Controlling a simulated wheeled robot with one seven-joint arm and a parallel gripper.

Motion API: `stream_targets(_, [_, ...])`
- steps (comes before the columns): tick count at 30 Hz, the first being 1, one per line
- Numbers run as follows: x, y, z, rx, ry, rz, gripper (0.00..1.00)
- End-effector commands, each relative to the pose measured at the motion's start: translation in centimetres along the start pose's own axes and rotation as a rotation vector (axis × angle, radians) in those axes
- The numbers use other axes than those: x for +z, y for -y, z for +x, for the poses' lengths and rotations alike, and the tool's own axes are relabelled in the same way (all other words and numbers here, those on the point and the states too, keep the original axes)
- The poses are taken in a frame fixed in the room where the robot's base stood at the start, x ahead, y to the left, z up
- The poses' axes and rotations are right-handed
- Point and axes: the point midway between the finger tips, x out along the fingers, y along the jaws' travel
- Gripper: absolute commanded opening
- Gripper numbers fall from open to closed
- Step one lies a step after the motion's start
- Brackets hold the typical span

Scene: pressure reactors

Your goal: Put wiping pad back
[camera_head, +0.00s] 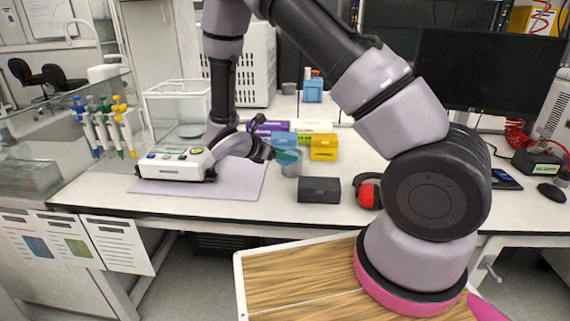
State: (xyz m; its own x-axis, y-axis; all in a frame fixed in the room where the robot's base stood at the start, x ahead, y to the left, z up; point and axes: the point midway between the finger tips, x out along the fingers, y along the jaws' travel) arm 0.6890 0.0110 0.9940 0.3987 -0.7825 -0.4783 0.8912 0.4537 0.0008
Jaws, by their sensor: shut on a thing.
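My gripper (270,152) is small in the head view, low over the middle of the white bench (225,205). It is shut on a small teal-blue item (288,157), which appears to be the wiping pad. The pad is at or just above the mouth of a grey cup-like container (292,169). I cannot tell whether the pad touches the container or is partly inside it. The fingertips are dark and partly hidden against the items behind.
A yellow box (323,148) and blue box (283,139) stand behind the container. A black block (319,190) and red earmuffs (367,194) lie to the right. A balance (172,165) stands left on a grey mat (240,184). Pipettes (105,122) hang farther left.

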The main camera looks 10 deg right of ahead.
Motion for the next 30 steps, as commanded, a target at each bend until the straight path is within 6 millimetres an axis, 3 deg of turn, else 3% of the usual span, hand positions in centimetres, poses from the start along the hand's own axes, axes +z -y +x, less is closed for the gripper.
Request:
stream_targets(6, [-2.5, 0.0, 1.4, 0.000, 0.001, 0.000, 0.00])
stream_targets(28, [-3.5, 0.0, 1.9, 0.000, 0.000, 0.000, 0.00])
stream_targets(29, [-3.5, 0.0, 1.9, 0.000, 0.000, 0.000, 0.70])
stream_targets(30, [-3.5, 0.0, 1.9, 0.000, 0.000, 0.000, 0.85])
